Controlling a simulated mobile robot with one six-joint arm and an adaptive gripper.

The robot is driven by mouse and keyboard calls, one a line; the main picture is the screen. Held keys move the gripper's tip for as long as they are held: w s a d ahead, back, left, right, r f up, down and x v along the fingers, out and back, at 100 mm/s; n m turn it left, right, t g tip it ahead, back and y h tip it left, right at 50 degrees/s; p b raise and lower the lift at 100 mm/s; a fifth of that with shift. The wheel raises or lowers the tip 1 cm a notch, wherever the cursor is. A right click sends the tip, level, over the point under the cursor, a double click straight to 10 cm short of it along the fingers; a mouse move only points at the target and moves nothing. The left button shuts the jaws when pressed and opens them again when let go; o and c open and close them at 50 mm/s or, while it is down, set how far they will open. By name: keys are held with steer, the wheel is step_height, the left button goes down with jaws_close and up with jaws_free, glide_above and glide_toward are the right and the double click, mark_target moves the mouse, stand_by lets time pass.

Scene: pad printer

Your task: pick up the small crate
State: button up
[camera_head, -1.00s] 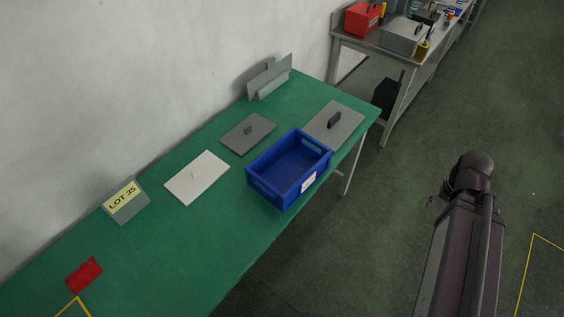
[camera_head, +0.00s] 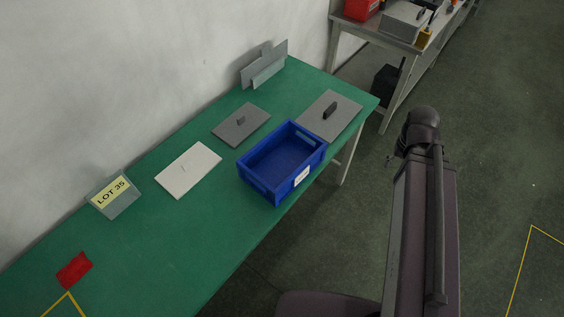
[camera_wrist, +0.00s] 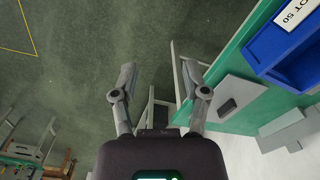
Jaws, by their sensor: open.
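The small crate is a blue open box (camera_head: 286,188) with hand slots in its end walls and a white label on its long side. It looks empty and sits on the green table (camera_head: 190,240) near the front edge. In the wrist view the crate (camera_wrist: 272,48) is partly cut off at the upper right, its label reading "LOT 50". My gripper (camera_wrist: 157,75) is open and empty, over the floor beside the table and to the left of the crate in that view. In the head view my arm shows at the right, apart from the table; the fingers cannot be made out.
Around the crate lie a grey plate with a dark handle (camera_head: 343,118), a darker grey plate (camera_head: 232,130) and a white plate (camera_head: 188,172). A "LOT 35" sign (camera_head: 112,195) and a red piece (camera_head: 74,270) are farther left. A second bench (camera_head: 376,38) stands behind. The floor at right is clear.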

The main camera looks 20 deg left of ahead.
steer(key=shift+a, duration=0.15)
steer(key=m+b, duration=0.3)
steer(key=m, duration=0.2)
glide_above(265, 139)
step_height(265, 139, down, 3)
steer(key=shift+a+f, duration=0.15)
steer(key=shift+f, duration=0.1)
step_height(265, 139, down, 8)
steer(key=b, duration=0.9)
steer(key=shift+f, duration=0.25)
steer(key=shift+f, duration=0.1)
step_height(265, 139, down, 5)
steer(key=b, duration=0.5)
